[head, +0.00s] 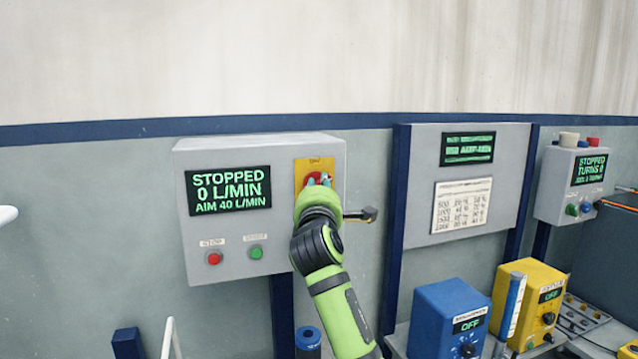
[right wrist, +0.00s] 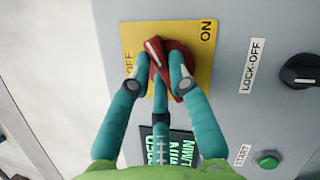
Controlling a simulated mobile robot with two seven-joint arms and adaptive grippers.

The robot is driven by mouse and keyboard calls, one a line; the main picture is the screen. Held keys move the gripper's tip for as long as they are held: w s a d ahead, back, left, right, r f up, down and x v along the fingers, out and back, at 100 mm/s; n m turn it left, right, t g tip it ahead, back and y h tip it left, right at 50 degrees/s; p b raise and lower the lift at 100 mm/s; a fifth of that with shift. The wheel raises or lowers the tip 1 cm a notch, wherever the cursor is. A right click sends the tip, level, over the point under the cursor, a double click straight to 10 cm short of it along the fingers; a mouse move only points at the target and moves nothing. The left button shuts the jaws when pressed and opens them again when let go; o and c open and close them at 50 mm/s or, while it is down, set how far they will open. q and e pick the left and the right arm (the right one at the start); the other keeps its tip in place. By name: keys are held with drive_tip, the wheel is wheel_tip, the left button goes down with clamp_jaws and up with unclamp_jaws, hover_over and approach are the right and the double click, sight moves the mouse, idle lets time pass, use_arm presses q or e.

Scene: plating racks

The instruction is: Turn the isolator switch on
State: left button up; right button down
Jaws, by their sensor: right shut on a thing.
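The isolator switch is a red knob (head: 312,178) on a yellow plate (head: 301,170), on the front of a grey control box. In the right wrist view the knob (right wrist: 180,58) has a white pointer line lying between the OFF and ON labels. My right gripper (head: 321,184) is shut on the red knob. Its teal fingers (right wrist: 160,88) sit around the knob's lower part in the wrist view and hide some of it. The display (head: 229,191) reads STOPPED, 0 L/MIN, AIM 40 L/MIN. My left gripper is not in view.
A red button (head: 214,258) and a green button (head: 256,252) sit low on the box. A black knob (right wrist: 301,70) by the LOCK-OFF label is beside the yellow plate. Blue (head: 448,310) and yellow (head: 527,300) units stand at lower right.

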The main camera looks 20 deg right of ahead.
drive_tip(key=shift+d+m+g+p, duration=0.1)
drive_tip(key=shift+m+g+p, duration=0.55)
drive_tip(key=shift+m, duration=0.8)
drive_tip(key=shift+m+g+p, duration=0.55)
drive_tip(key=shift+m+p, duration=0.15)
drive_tip(key=shift+m, duration=0.75)
drive_tip(key=c, duration=1.1)
unclamp_jaws()
drive_tip(key=shift+c, duration=0.2)
drive_tip(key=v, duration=1.2)
